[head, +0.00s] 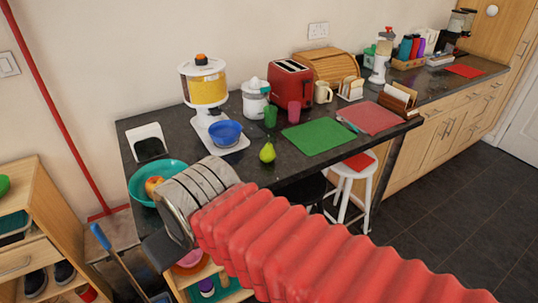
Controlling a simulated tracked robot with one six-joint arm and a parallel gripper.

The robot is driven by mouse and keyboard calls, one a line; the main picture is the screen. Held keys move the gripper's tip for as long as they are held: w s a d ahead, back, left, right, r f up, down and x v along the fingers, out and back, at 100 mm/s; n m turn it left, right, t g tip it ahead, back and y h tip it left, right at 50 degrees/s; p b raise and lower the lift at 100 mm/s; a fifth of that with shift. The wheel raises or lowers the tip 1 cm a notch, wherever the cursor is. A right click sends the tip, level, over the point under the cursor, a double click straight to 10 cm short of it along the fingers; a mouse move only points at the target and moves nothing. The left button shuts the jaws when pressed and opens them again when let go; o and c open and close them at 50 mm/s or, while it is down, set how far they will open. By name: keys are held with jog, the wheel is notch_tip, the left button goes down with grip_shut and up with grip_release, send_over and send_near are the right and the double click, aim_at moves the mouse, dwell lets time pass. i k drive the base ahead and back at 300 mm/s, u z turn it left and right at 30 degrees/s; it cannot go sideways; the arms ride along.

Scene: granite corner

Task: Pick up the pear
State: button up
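The green pear (267,153) stands upright on the dark granite counter (245,170), near its front edge and left of a green mat. Nothing covers it. My gripper (168,225) is at the end of my red-sleeved arm, in front of the counter at the lower left. In the picture it is left of and below the pear, and clearly apart from it. It is seen from behind and the side. The grey rings of my wrist and a dark part show, but I cannot make out the fingertips or anything between them.
A teal bowl (140,178) with fruit stands behind my wrist. A white stool (352,178) stands below.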

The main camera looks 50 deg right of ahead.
aim_at(267, 154)
jog(key=z, duration=2.1)
jog(key=k, duration=0.85)
jog(key=u, duration=0.45)
jog(key=i, duration=0.65)
